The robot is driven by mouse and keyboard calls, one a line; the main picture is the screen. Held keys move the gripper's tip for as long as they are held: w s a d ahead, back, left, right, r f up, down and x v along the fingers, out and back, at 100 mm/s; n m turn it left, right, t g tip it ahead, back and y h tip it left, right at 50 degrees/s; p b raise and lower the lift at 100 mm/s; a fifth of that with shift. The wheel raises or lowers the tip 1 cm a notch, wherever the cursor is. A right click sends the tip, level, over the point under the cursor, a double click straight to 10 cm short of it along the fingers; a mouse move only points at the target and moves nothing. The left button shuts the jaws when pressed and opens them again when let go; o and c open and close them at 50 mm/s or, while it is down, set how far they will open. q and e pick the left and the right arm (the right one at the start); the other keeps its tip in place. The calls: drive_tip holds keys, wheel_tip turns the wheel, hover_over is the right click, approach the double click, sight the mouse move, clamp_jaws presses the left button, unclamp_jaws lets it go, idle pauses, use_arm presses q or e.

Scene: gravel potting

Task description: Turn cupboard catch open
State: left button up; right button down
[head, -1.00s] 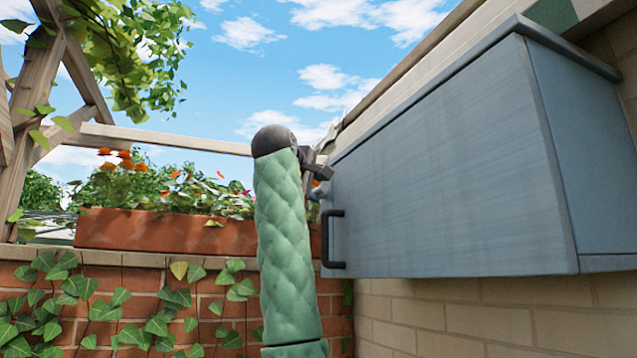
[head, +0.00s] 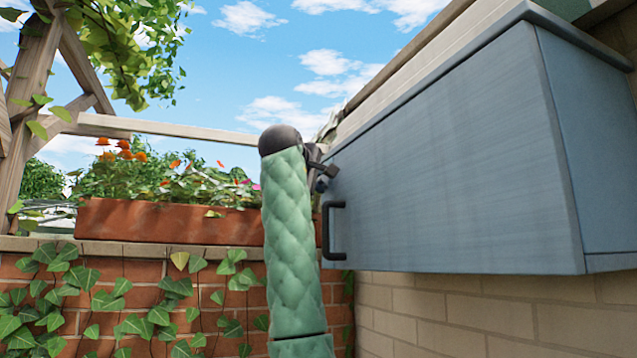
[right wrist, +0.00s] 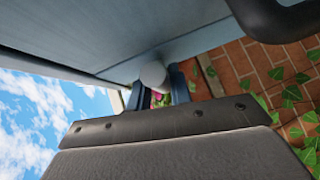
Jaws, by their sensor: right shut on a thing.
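The blue-grey cupboard (head: 450,160) hangs on the brick wall at the right, its door closed. My right gripper (head: 326,174) is at the door's left edge, above the black handle, partly hidden behind my green padded arm. In the right wrist view, my right gripper's two blue fingers (right wrist: 157,92) are shut on the pale, rounded catch (right wrist: 153,73) beside the cupboard face. The catch cannot be made out in the head view, and how far it is turned cannot be told. My left gripper is not in view.
The black bar handle (head: 330,231) sticks out from the door just below my right gripper; it also shows at the top right of the right wrist view (right wrist: 280,18). A terracotta planter (head: 165,221) with flowers stands on the ivy-covered brick wall at the left.

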drive_tip(key=shift+f, duration=0.3)
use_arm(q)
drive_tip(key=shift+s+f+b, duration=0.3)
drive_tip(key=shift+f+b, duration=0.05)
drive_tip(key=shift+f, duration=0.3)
use_arm(e)
drive_tip(key=shift+f, duration=0.1)
drive_tip(key=m+t+b, duration=0.1)
drive_tip(key=b, duration=0.2)
drive_tip(key=shift+f+h+b, duration=0.3)
drive_tip(key=shift+f+b, duration=0.05)
drive_tip(key=shift+f, duration=0.05)
drive_tip(key=m+t+b, duration=0.1)
drive_tip(key=m+t+h+b, duration=0.1)
drive_tip(key=b, duration=0.1)
drive_tip(key=m+t+h+b, duration=0.1)
drive_tip(key=m+b, duration=0.1)
drive_tip(key=shift+w+a+f, duration=0.1)
drive_tip(key=shift+w+f, duration=0.1)
drive_tip(key=shift+f, duration=0.05)
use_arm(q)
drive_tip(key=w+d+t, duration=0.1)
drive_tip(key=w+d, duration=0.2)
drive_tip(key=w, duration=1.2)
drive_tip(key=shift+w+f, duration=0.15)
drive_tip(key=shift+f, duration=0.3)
use_arm(e)
drive_tip(key=shift+h, duration=0.3)
drive_tip(key=shift+r, duration=0.1)
